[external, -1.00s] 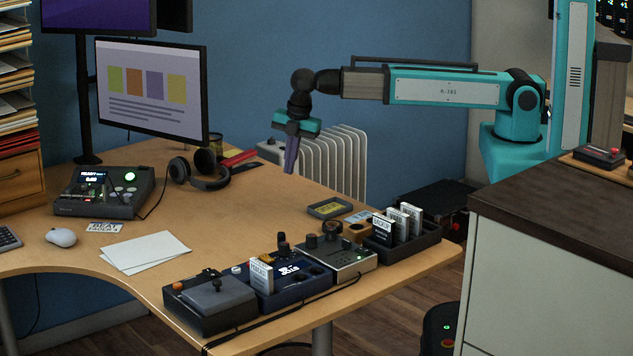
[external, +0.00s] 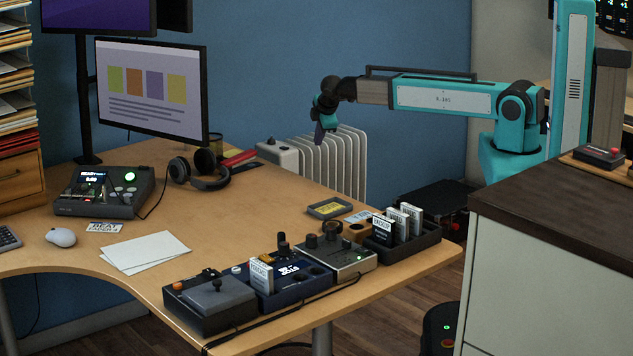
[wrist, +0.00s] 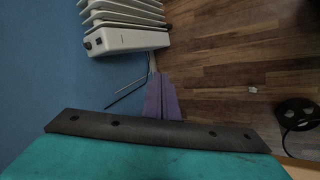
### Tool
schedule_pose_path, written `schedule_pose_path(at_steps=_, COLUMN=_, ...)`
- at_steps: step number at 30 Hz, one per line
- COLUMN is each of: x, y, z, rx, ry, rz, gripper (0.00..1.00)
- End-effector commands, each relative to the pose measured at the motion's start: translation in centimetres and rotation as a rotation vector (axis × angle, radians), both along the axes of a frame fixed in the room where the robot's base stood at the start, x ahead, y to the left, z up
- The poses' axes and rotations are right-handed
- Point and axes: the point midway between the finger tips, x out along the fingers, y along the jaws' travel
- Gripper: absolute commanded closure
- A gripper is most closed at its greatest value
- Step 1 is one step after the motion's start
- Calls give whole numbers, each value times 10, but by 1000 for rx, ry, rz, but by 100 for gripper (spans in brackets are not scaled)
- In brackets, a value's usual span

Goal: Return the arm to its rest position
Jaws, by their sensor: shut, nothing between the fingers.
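My gripper (external: 320,132) is in the air near the blue wall, in front of the white radiator and beyond the back edge of the desk. Its purple fingers are together with nothing between them. In the wrist view my gripper (wrist: 162,98) points down over the wooden floor by the wall. My teal arm stretches left from its column at the right of the external view, with the forearm roughly level.
The radiator (external: 340,155) stands behind the desk (external: 215,235). A dark-topped cabinet (external: 550,210) stands at right. Headphones (external: 205,180) lie farther back.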

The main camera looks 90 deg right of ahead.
Motion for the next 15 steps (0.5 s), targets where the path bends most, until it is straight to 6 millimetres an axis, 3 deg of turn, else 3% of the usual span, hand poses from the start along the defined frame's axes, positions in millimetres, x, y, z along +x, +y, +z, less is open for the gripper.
schedule_pose_path(at_steps=3, x=-24, y=-47, z=-8, rx=-32, ry=-37, rz=-101, gripper=100)
schedule_pose_path(at_steps=15, x=-120, y=-182, z=-25, rx=-147, ry=-163, rz=-397, gripper=100)
